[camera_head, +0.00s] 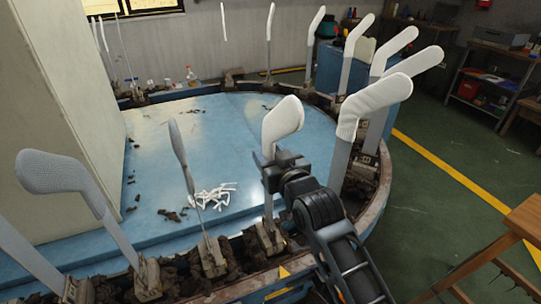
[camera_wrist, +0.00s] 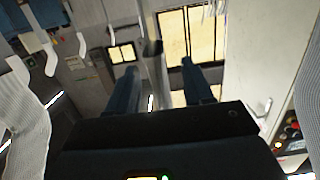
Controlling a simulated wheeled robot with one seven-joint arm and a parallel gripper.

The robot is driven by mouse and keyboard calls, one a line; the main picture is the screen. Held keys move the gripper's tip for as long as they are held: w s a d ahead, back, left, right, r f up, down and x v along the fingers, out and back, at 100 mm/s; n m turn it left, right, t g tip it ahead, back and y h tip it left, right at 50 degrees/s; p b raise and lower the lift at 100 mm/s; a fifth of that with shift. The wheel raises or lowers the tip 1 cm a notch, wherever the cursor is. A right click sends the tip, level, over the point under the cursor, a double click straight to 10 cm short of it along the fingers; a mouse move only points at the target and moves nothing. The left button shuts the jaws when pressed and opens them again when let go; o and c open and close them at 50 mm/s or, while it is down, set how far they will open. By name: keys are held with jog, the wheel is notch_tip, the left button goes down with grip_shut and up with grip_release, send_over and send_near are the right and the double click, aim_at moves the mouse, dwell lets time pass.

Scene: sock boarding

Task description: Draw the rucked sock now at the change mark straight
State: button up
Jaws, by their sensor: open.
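A white sock (camera_head: 283,120) sits bunched high on the upright grey board (camera_head: 268,208) that stands behind the yellow triangle mark (camera_head: 283,272) on the ring's rim. Only the top of that board is covered. My gripper (camera_head: 263,162) is just below this sock, in front of the board and hiding part of its shaft. In the wrist view its two fingers (camera_wrist: 163,82) are spread apart, with no cloth seen between them. White ribbed fabric (camera_wrist: 22,115) fills the left edge of the wrist view; I cannot tell which sock it is. Whether the fingers touch the board is unclear.
A larger sock (camera_head: 375,100), wrinkled at its cuff, stands on the board close to the right of my arm. The blue platform (camera_head: 240,115) inside the ring is mostly open.

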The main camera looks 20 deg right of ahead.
jog(key=s+p, duration=0.3)
jog(key=s, duration=0.6)
dwell(0.4)
jog(key=s+f, duration=0.2)
jog(key=s, duration=0.9)
jog(key=s+f, duration=0.3)
jog(key=s, duration=0.9)
jog(key=s+r+g, duration=0.1)
jog(key=s+r, duration=0.3)
jog(key=s, duration=0.5)
jog(key=s+r, duration=0.4)
jog(key=s, duration=0.5)
jog(key=shift+g, duration=0.4)
jog(key=shift+f, duration=0.1)
